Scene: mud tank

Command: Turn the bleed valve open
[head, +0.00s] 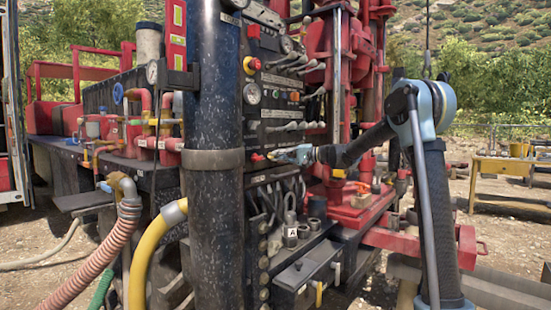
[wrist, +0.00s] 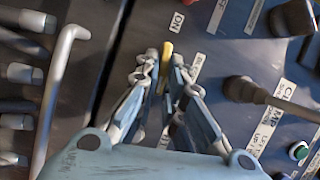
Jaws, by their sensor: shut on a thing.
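The bleed valve shows in the wrist view as a narrow yellow handle (wrist: 167,52) on the dark panel. A label reading "ON" lies just beyond its tip, and a partly hidden label starting "BL" is to its right. My gripper (wrist: 164,62) has its two fingers on either side of the handle, shut on it. The fingers hide the handle's lower part and pivot. In the head view my gripper (head: 275,156) reaches in from the right to the control panel (head: 268,135), with a small red and yellow part (head: 257,157) just left of its tips.
A bent grey lever (wrist: 60,80) stands left of the fingers, and a dark knobbed lever (wrist: 245,90) stands to the right. Several levers (head: 285,127) sit above my gripper. A dark speckled column (head: 215,120) stands left of the panel. A yellow table (head: 510,168) is far right.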

